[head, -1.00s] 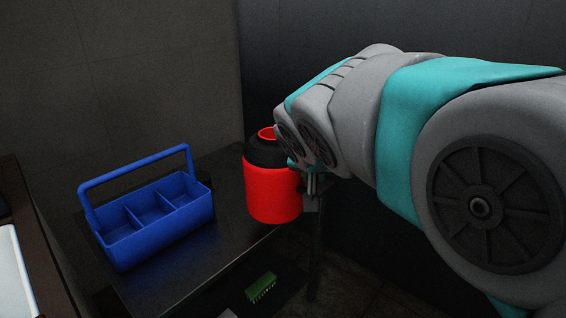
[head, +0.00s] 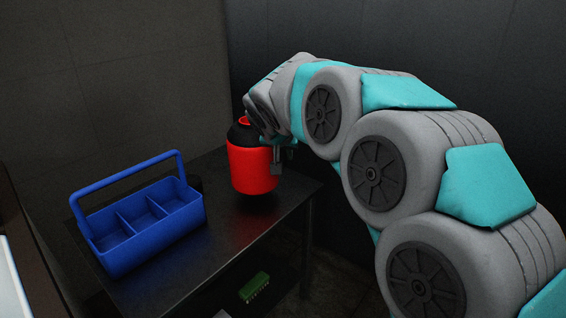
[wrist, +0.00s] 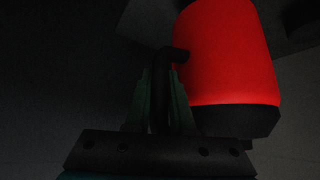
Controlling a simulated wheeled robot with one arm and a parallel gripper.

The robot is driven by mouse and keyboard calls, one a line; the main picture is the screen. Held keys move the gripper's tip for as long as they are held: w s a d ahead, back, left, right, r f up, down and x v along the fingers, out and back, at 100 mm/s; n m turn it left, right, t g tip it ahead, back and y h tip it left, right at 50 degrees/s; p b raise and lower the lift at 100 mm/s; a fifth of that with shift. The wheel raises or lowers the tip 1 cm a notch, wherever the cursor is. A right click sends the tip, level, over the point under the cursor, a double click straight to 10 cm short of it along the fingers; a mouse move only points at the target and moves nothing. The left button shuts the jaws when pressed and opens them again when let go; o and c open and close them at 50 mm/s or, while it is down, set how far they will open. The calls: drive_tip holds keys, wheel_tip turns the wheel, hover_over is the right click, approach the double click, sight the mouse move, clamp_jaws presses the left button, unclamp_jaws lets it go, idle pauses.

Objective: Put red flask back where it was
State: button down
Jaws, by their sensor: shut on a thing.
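The red flask (head: 251,170) has a black collar and a red rim. It is upright near the far right part of the dark table (head: 215,243), with a dark shadow under it; I cannot tell for sure whether its base touches the top. My gripper (head: 277,160) is at the flask's right side, shut on it. In the wrist view the red flask (wrist: 225,55) fills the upper right, and my gripper (wrist: 165,75) closes around its black handle. The fingertips are partly dark and hard to make out.
A blue caddy (head: 146,222) with an arched handle and open compartments stands on the table left of the flask. A green block (head: 254,287) lies lower down. Walls close in behind the table.

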drive_tip(key=shift+w+a+f, duration=0.1)
drive_tip(key=shift+w+f, duration=0.1)
drive_tip(key=shift+f, duration=0.7)
drive_tip(key=shift+w+f, duration=0.2)
drive_tip(key=shift+f, duration=0.8)
drive_tip(key=c, duration=0.8)
unclamp_jaws()
drive_tip(key=shift+o, duration=0.2)
drive_tip(key=v, duration=1.2)
drive_tip(key=shift+b, duration=0.3)
